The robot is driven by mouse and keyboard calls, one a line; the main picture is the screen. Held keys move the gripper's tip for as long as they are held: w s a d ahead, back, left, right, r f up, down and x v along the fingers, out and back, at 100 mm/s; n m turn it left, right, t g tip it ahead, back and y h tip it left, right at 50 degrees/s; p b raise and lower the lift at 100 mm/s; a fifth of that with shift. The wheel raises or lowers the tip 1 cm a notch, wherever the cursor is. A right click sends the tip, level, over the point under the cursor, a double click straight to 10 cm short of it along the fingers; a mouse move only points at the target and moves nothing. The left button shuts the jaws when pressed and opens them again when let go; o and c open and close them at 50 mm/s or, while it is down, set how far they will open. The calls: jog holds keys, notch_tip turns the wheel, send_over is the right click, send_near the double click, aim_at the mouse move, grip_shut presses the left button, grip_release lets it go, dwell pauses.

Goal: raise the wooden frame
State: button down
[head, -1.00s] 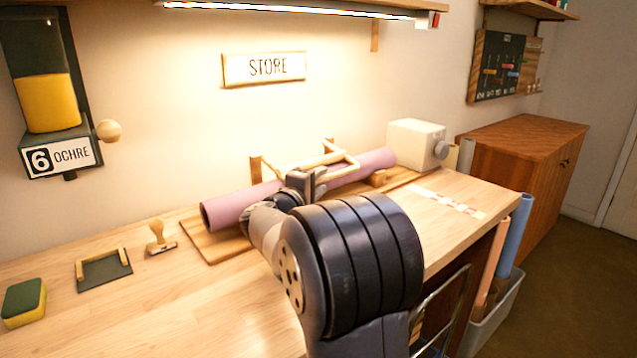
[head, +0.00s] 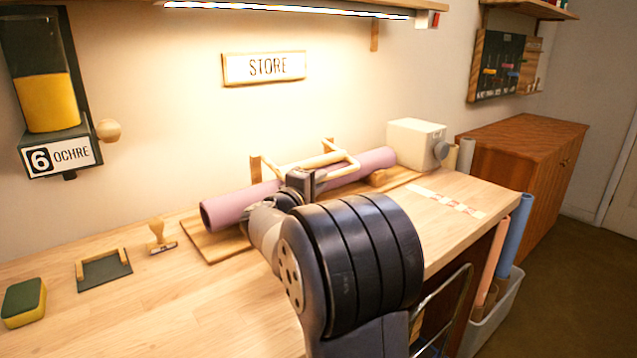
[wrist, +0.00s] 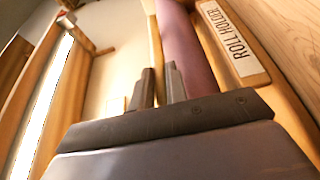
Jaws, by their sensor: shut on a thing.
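The wooden frame (head: 338,156) is a pale bar frame lying low over a pink roll (head: 238,207), between two short wooden posts at the wall. The roll lies on a wooden board with a ROLL HOLDER label (wrist: 233,40), seen in the wrist view. My gripper (head: 302,180) is at the near left part of the frame, just above the roll, shut on the frame. In the wrist view its two fingers (wrist: 160,88) are close together, with a pale wooden bar running up from them. My arm hides part of the frame and the roll's middle.
A cream box (head: 414,143) with a grey knob stands right of the roll. A stamp (head: 158,236), a dark tray (head: 104,269) and a sponge (head: 23,303) lie at left.

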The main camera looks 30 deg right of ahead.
notch_tip(320, 180, up, 2)
jog(key=n+p, duration=0.1)
jog(key=p, duration=0.2)
jog(key=shift+s+r, duration=0.15)
notch_tip(320, 180, up, 10)
jog(key=w+n+g+y+p, duration=0.2)
jog(key=n+p, duration=0.4)
jog(key=p, duration=1.1)
jog(key=w+a+r+n+g+p, duration=0.2)
jog(key=w+r+n+g+p, duration=0.2)
jog(key=w+p, duration=0.9)
notch_tip(320, 180, up, 3)
jog(key=shift+f+n+g+p, duration=0.1)
jog(key=shift+n+g+p, duration=0.2)
jog(key=shift+n+p, duration=0.65)
jog(key=shift+w+a, duration=0.1)
jog(key=shift+w, duration=0.05)
